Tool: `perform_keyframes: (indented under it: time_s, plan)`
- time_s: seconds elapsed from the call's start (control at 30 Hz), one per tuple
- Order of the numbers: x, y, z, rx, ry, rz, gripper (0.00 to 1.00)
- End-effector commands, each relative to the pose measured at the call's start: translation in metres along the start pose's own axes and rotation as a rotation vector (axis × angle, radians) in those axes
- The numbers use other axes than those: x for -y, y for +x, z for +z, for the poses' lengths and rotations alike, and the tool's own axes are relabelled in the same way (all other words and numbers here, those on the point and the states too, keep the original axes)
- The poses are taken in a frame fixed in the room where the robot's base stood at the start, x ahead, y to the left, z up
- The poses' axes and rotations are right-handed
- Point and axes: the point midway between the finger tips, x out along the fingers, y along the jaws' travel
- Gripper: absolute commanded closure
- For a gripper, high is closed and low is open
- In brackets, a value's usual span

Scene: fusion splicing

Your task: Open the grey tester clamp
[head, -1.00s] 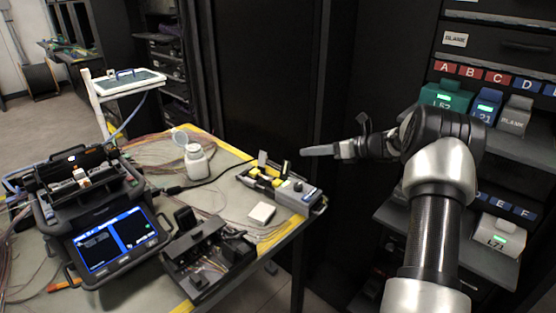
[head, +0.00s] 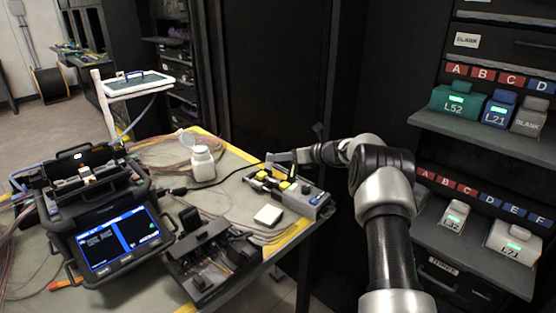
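The tester (head: 309,196) is a small grey box with yellow and black parts, near the right edge of the table. A dark upright piece (head: 293,171) stands on it, close to my gripper. I cannot tell for sure which part is the grey clamp or whether it is open. My gripper (head: 278,157) is just above the tester's back part, pointing left with its pale finger over the yellow pieces. The fingers overlap in this view, so their gap and any contact with the tester are unclear.
A black splicer with a lit screen (head: 118,240) stands at the left. A white bottle (head: 202,164), a white block (head: 268,215) and a black open tray (head: 212,262) share the table. Shelves with labelled boxes (head: 452,98) stand at the right.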

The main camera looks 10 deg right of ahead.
Motion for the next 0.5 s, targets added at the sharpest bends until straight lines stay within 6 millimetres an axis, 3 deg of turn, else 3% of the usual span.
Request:
perform_keyframes:
  time_s: [0.33, 0.5]
  plan:
    - [0.0000, 0.0045, 0.0003, 0.000, 0.000, 0.000, 0.68]
    - [0.0002, 0.0043, 0.0002, 0.000, 0.000, -0.001, 0.95]
